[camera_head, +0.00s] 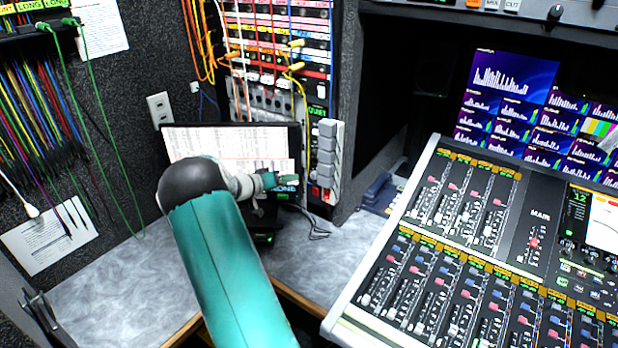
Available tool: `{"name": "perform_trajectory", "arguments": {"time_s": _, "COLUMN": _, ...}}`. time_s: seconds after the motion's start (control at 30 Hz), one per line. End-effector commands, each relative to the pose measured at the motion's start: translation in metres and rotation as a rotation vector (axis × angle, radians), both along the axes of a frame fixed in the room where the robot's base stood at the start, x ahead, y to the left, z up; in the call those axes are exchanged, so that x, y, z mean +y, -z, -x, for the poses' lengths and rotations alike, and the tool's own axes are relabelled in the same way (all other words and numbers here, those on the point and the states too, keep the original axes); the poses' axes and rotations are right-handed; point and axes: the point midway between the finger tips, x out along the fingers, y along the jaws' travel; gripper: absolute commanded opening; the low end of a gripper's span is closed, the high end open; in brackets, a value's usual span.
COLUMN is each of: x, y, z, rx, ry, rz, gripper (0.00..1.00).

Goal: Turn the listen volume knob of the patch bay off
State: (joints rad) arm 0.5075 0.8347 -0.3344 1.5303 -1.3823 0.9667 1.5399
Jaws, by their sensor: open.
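The patch bay (278,42) stands at the top middle, its rows strung with orange, red, white and yellow cords. Below its rows is a grey strip with several small round knobs (268,97). I cannot tell which of them is the listen volume knob or how it is set. My teal arm reaches up from the bottom, and my gripper (284,180) is small, partly hidden by the arm, in front of the lower part of a monitor. It is open, appears empty and is below the knob strip, apart from it.
The monitor (185,141) stands on the grey desk (130,285) below the patch bay. A grey stack of blocks (327,160) is right of it. A large mixing console (480,255) fills the right. Green cables (105,140) hang at left. Bare desk lies left of my arm.

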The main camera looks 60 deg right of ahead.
Motion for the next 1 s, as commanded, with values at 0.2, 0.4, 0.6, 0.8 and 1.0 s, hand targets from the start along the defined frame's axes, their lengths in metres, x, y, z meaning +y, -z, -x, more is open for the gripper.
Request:
{"name": "perform_trajectory", "arguments": {"time_s": 0.2, "x": -0.039, "y": 0.014, "z": 0.018, "rx": 0.001, "ry": 0.003, "rz": -0.002, "gripper": 0.46}}
{"name": "perform_trajectory", "arguments": {"time_s": 0.4, "x": -0.071, "y": 0.025, "z": 0.033, "rx": 0.0, "ry": 0.003, "rz": -0.003, "gripper": 0.46}}
{"name": "perform_trajectory", "arguments": {"time_s": 0.6, "x": -0.089, "y": 0.03, "z": 0.04, "rx": 0.0, "ry": 0.001, "rz": -0.002, "gripper": 0.46}}
{"name": "perform_trajectory", "arguments": {"time_s": 0.8, "x": -0.092, "y": 0.031, "z": 0.041, "rx": 0.0, "ry": 0.0, "rz": -0.002, "gripper": 0.46}}
{"name": "perform_trajectory", "arguments": {"time_s": 1.0, "x": -0.092, "y": 0.031, "z": 0.041, "rx": 0.001, "ry": 0.001, "rz": -0.002, "gripper": 0.31}}
